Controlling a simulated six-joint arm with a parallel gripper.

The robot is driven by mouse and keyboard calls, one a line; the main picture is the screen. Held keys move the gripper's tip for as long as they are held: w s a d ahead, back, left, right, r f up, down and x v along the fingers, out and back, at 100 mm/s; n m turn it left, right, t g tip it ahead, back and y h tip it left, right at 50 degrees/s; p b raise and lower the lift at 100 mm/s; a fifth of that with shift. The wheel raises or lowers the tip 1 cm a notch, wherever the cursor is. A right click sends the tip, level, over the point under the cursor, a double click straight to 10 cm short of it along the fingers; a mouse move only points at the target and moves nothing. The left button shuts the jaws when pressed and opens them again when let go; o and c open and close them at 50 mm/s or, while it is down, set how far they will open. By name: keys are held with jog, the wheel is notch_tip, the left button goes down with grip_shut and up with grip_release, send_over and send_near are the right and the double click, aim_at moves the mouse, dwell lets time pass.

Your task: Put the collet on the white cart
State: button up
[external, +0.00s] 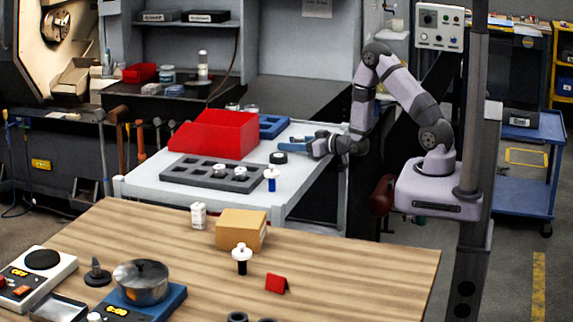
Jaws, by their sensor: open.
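The white cart (140,186) stands behind the wooden table, its light top holding several things. A short dark round piece (278,158), which may be the collet, sits on the cart top right of the red bin. I cannot tell for sure at this size. My gripper (308,144) is low over the right side of the cart, just right of and behind that piece, pointing left. It is open, and I see nothing held between its fingers. The gap between gripper and piece looks small.
A red bin (215,133), a blue tray (272,126), a grey rack (207,174) with holders and a blue-and-white piece (271,178) occupy the cart. The wooden table (340,262) in front carries a cardboard box (241,229), a pot (141,284) and a black-and-white holder (242,259).

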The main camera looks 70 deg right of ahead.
aim_at(304, 141)
jog(key=v, duration=0.2)
jog(key=p+v, duration=0.1)
jog(key=v, duration=0.3)
jog(key=shift+r+p, duration=0.3)
jog(key=shift+r, duration=0.1)
jog(key=p+v, duration=0.2)
jog(key=p, duration=0.3)
jog(key=shift+s+r, duration=0.1)
jog(key=shift+s, duration=0.1)
jog(key=shift+f+p+v, duration=0.2)
jog(key=shift+p+v, duration=1.05)
